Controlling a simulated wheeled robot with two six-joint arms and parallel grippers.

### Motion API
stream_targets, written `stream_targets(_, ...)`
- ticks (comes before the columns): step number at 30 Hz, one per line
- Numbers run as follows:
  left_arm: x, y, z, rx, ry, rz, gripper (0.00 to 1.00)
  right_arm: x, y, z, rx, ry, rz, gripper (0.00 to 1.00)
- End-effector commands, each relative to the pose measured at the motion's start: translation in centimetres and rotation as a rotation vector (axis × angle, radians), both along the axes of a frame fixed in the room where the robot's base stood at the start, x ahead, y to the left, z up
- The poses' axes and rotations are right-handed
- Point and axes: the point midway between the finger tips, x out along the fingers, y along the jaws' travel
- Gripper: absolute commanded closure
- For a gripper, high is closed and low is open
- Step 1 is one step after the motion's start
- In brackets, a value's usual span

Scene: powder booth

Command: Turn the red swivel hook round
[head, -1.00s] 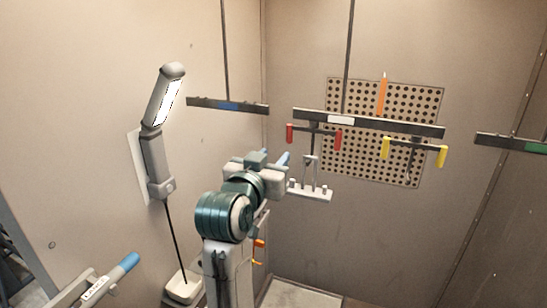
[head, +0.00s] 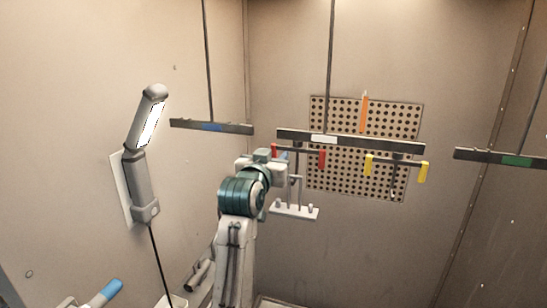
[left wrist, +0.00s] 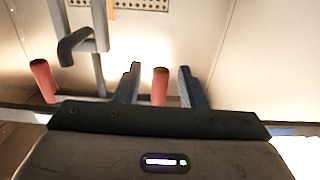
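The red swivel hook hangs under the middle dark rail (head: 350,141), left of the yellow one. Its crossbar has two red end grips: the right one (head: 321,159) is clear, the left one (head: 274,150) is at my left gripper. In the left wrist view, the fingers of my left gripper (left wrist: 158,86) are open, one on each side of a red grip (left wrist: 160,84), with a gap on both sides. The other red grip (left wrist: 42,80) and a grey hook part (left wrist: 75,46) are to the left there. My right gripper is out of view.
A pale bar with pegs (head: 295,212) hangs below the red hook, close to my left arm. The yellow swivel hook (head: 423,172) is to the right. A lamp (head: 142,160) is on the left wall, and a perforated panel (head: 400,120) is behind.

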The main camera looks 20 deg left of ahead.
Motion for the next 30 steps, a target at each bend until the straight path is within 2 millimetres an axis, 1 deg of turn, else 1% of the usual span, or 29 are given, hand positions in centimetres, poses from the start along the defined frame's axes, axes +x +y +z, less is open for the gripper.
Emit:
stream_targets(5, 0.0, 0.0, 0.0, 0.0, 0.0, 0.0, 0.64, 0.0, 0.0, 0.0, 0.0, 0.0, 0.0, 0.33)
stream_targets(6, 0.0, 0.0, 0.0, 0.0, 0.0, 0.0, 0.68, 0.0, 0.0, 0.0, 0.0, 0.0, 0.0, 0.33)
stream_targets(8, 0.0, 0.0, 0.0, 0.0, 0.0, 0.0, 0.79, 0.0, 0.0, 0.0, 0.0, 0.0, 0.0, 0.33)
stream_targets(9, 0.0, 0.0, 0.0, 0.0, 0.0, 0.0, 0.87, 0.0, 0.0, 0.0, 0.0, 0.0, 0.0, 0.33)
stream_targets(10, 0.0, 0.0, 0.0, 0.0, 0.0, 0.0, 0.91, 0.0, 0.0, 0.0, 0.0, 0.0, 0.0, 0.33)
stream_targets(17, -0.2, 0.0, 0.0, 0.0, 0.0, 0.0, 0.91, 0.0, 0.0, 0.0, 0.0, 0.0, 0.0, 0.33)
stream_targets(24, -1.8, -0.3, 0.0, -0.002, -0.001, -0.001, 0.91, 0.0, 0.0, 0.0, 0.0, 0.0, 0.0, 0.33)
stream_targets(30, -2.5, -0.6, 0.0, -0.002, 0.0, -0.001, 0.91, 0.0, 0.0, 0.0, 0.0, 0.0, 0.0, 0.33)
